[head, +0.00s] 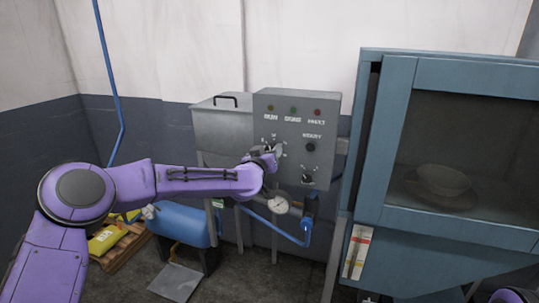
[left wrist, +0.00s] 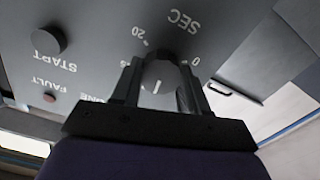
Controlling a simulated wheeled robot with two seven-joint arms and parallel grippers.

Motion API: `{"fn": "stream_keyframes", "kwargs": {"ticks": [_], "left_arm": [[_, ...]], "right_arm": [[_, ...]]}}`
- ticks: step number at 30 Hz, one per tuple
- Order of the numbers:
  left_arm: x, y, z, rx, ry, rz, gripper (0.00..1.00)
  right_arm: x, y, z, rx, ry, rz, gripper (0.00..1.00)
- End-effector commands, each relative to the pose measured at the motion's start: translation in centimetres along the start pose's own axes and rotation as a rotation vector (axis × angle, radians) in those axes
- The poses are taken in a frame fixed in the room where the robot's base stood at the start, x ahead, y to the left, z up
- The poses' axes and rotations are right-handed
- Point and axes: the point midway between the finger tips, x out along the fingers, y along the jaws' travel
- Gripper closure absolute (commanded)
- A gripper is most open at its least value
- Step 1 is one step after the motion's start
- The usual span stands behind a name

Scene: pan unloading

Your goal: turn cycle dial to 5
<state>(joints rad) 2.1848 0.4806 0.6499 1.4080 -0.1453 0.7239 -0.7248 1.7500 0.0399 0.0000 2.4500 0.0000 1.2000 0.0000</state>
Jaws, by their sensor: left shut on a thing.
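The grey control panel (head: 330,120) stands against the back wall in the head view. My left gripper (head: 268,156) reaches its left side and hides most of the cycle dial there. In the left wrist view the left gripper (left wrist: 158,82) is shut on the cycle dial (left wrist: 157,76), with one finger on each side of it. A pale pointer line shows on the dial. Markings 0 and 20 and the letters SEC are printed around it, upside down in this view. Where the pointer reads on the scale I cannot tell. My right gripper is not in view.
A black START knob (left wrist: 47,41) is on the panel. A second dial (head: 307,178) sits low on the panel. A pressure gauge (head: 277,205) is below. A blue-framed cabinet (head: 385,150) with a bowl (head: 443,181) inside stands right. A blue tank (head: 184,225) is at lower left.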

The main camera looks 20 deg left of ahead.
Motion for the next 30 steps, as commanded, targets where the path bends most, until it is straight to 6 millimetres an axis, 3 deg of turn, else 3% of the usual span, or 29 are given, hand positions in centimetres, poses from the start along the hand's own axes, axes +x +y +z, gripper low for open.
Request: {"fn": "stream_keyframes", "kwargs": {"ticks": [15, 30], "left_arm": [[0.1, -0.3, -0.1, -0.472, 0.010, 0.000, 0.87], [0.0, -0.5, -0.2, -0.828, 0.011, 0.001, 0.87]], "right_arm": [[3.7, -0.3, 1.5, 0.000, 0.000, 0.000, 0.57], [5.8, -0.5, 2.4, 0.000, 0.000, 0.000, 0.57]]}}
